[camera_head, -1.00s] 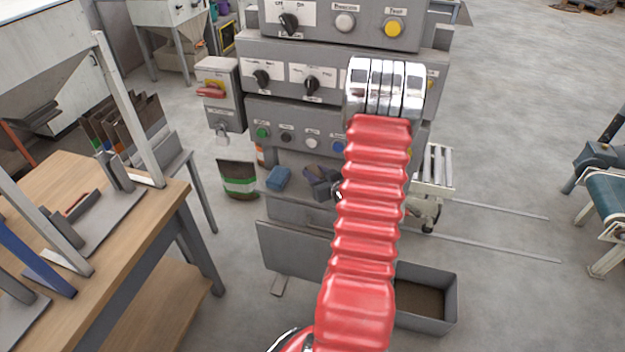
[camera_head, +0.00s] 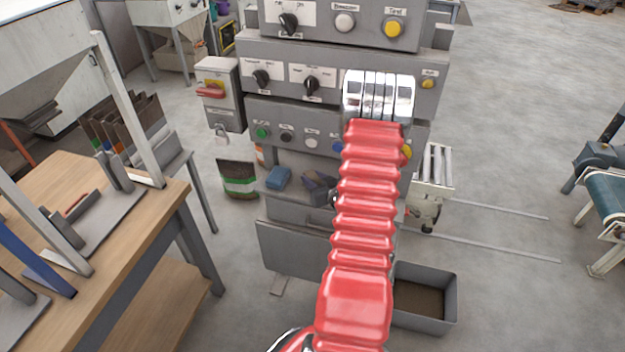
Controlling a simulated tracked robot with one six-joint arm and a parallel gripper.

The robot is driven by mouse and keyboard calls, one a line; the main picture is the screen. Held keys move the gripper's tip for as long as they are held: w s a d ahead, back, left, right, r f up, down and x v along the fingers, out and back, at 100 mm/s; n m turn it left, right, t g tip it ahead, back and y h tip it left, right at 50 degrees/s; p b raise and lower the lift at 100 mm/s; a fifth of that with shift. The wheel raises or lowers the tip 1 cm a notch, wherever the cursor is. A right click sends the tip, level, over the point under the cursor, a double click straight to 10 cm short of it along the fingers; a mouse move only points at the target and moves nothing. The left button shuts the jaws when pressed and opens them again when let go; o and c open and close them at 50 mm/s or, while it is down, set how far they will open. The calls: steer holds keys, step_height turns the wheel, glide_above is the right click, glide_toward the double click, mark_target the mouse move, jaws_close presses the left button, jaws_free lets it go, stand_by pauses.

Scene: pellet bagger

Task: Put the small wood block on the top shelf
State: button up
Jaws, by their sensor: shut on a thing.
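I do not see the small wood block in the head view. My gripper is not visible; my red ribbed arm with its silver ringed end covers the right middle of the grey control cabinet (camera_head: 345,54). An open shelf (camera_head: 272,196) sits low in the cabinet, under the rows of buttons. A blue block-like thing (camera_head: 278,178) and a dark purplish item (camera_head: 318,186) lie on it. My arm hides the right part of this shelf. I cannot tell which surface is the top shelf.
A wooden-topped bench (camera_head: 165,205) stands at the left. A red-handled switch box (camera_head: 219,94) hangs on the cabinet's left side. A grey open bin (camera_head: 425,298) stands on the floor, partly behind my arm. A green-banded bag (camera_head: 238,180) stands left of the cabinet. Floor at right is largely clear.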

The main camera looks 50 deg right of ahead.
steer(key=o, duration=1)
steer(key=shift+o, duration=0.2)
steer(key=v, duration=1.2)
steer(key=shift+w+r, duration=0.1)
steer(key=shift+w, duration=0.05)
